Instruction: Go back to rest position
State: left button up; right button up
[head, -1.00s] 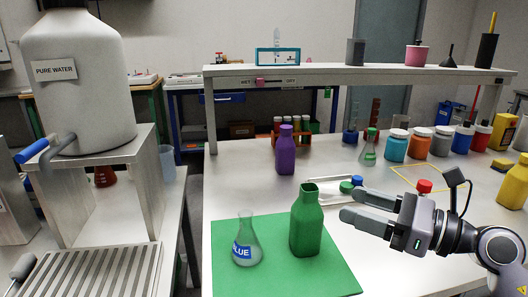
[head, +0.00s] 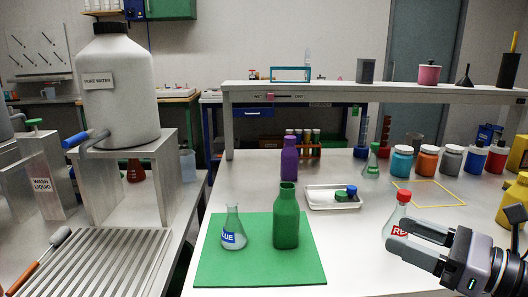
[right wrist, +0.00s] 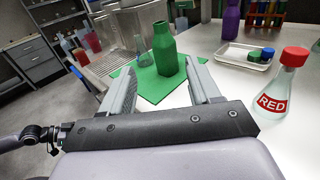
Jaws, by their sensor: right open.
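My right gripper (head: 408,237) is open and empty at the lower right of the head view. Its open fingers (right wrist: 160,85) also show in the right wrist view, with nothing between them. A red-capped flask labelled RED (head: 396,215) stands on the table just behind the fingers in the head view. It also shows at the right of the right wrist view (right wrist: 285,85). A green open bottle (head: 286,220) and a clear flask with a blue label (head: 234,230) stand on a green mat (head: 260,275). My left gripper is not in view.
A white tray (head: 325,203) with green and blue caps lies behind the mat. A purple bottle (head: 289,160) stands further back. Several coloured jars (head: 427,160) line the right, under a raised shelf (head: 380,92). A white water tank (head: 117,95) stands at left.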

notch_tip(320, 180, up, 3)
jog(key=s+d+m+t+h, duration=0.25)
jog(key=m+t+h, duration=0.25)
jog(key=m+t, duration=0.85)
jog(key=s+d+f+m+g+h, duration=0.1)
jog(key=d+f+m+g+h, duration=0.25)
jog(key=f+m+h, duration=0.6)
jog(key=d+f+m+g+h, duration=0.3)
jog(key=f+m+g, duration=0.15)
jog(key=m, duration=0.95)
jog(key=s+a+f+m+g+y, duration=0.25)
jog(key=s+a+f+g, duration=0.25)
jog(key=s+f+g, duration=0.35)
jog(key=s+a+f+m+g+y, duration=0.2)
jog(key=s+a+f+m+g, duration=0.3)
jog(key=s+f, duration=0.55)
jog(key=w+a+f+n+t+y, duration=0.1)
jog(key=w+a+f+t+y, duration=0.15)
jog(key=w+f+t, duration=0.4)
pick_arm(q)
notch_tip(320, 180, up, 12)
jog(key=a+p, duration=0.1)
jog(key=p, duration=1.3)
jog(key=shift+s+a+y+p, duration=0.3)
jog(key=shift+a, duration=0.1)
pick_arm(e)
notch_tip(320, 180, up, 13)
jog(key=shift+s+d, duration=0.15)
jog(key=shift+s, duration=0.1)
jog(key=shift+n+h, duration=0.25)
